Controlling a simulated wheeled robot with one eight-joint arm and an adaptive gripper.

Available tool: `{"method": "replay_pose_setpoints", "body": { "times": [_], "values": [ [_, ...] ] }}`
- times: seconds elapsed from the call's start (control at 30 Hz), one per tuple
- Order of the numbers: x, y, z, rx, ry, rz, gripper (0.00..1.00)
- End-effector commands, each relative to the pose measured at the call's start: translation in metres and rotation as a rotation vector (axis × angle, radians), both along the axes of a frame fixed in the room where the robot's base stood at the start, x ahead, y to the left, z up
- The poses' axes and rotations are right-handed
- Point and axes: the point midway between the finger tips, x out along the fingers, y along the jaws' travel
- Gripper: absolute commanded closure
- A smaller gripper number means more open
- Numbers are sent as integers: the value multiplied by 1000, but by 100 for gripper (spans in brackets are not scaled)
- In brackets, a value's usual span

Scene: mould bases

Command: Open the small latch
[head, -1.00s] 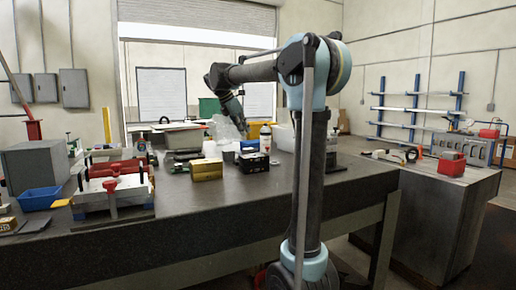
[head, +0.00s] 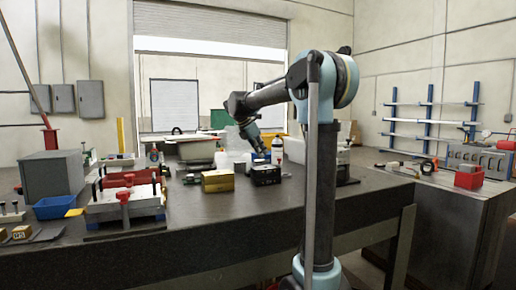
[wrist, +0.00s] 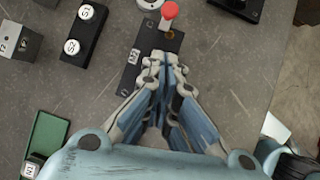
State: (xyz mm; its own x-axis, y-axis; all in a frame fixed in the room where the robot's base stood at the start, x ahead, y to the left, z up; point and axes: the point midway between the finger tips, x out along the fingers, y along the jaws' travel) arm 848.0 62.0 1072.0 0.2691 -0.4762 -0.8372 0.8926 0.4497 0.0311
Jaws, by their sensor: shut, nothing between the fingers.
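In the wrist view, a small red-tipped lever (wrist: 168,14) stands at the far end of a dark labelled plate (wrist: 134,68); I take this to be the small latch, though its parts are too small to tell for sure. My gripper (wrist: 162,60) is shut and empty over the plate, its fingertips nearer to me than the red tip. The fingers hide part of the plate, and I cannot tell whether they touch it. In the head view, my gripper (head: 263,157) is low over the far part of the table, and the latch cannot be made out.
In the head view, a yellow block (head: 217,181), a black box (head: 265,174) and a white bottle (head: 277,150) crowd the table.

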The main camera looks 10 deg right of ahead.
Motion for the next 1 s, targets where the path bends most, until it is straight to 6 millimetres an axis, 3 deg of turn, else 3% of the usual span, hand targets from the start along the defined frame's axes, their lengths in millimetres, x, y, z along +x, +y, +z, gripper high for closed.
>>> {"method": "replay_pose_setpoints", "body": {
  "times": [0.2, 0.5, 1.0],
  "values": [
    [11, -20, -30, 1, -1, -2, 100],
    [25, -47, -35, 0, 0, 0, 100],
    [27, -51, -36, 2, 1, 0, 100]
  ]
}}
